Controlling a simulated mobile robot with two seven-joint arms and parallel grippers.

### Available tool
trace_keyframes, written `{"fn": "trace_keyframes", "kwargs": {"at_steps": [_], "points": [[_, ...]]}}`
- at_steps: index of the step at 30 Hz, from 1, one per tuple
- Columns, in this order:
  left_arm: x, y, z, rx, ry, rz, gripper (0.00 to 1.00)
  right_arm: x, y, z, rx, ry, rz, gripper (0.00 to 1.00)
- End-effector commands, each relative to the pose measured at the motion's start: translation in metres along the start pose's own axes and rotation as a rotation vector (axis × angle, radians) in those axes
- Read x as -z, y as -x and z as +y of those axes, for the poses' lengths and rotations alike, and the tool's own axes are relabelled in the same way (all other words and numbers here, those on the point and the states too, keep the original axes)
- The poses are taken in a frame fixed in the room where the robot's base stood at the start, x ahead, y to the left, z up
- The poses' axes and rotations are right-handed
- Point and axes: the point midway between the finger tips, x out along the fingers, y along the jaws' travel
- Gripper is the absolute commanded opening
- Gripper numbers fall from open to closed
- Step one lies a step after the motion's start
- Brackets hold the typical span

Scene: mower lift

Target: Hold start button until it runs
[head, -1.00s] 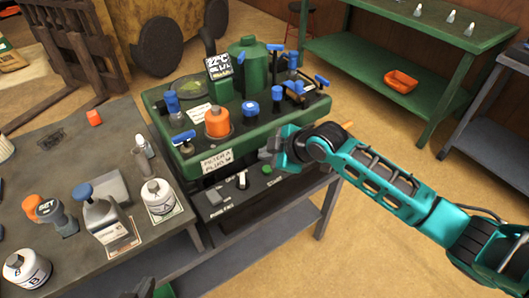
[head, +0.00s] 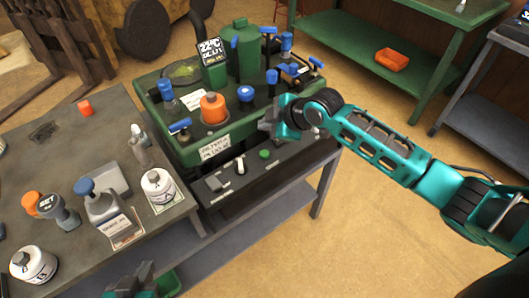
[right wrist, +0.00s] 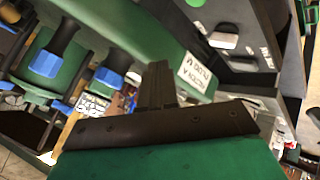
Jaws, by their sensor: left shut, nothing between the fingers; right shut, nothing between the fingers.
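The machine's black control panel (head: 222,194) sits on the front of the green machine. A round green button (head: 264,154), probably the start button, stands at its right part. A white-topped switch (head: 240,166) is left of it. My right gripper (head: 268,125) is shut and empty, above and behind the green button in the picture, apart from it. In the right wrist view its shut fingers (right wrist: 155,85) point toward the machine, with the white label plate ahead. My left gripper (head: 138,278) is low at the bottom edge, shut and empty, away from the panel.
The green machine (head: 190,155) carries blue valves, an orange cap (head: 213,108) and a small display (head: 211,50). A grey table (head: 80,140) with several bottles is at left. Floor at right is clear.

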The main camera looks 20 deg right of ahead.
Motion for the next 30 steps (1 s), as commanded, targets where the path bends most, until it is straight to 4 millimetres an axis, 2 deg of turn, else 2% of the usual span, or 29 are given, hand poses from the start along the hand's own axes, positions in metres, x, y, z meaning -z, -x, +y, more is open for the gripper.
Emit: {"fn": "trace_keyframes", "kwargs": {"at_steps": [12, 19, 30], "points": [[-0.045, -0.033, 0.002, 0.0, 0.002, 0.002, 0.0, -0.029, -0.04, -0.03, -0.001, -0.001, 0.0, 0.0], [-0.051, -0.037, 0.002, -0.001, 0.003, -0.004, 0.0, -0.038, -0.052, -0.038, 0.0, 0.0, 0.0, 0.0], [-0.043, -0.038, 0.003, -0.003, 0.003, 0.011, 0.0, -0.038, -0.053, -0.039, 0.0, -0.001, 0.0, 0.0]]}}
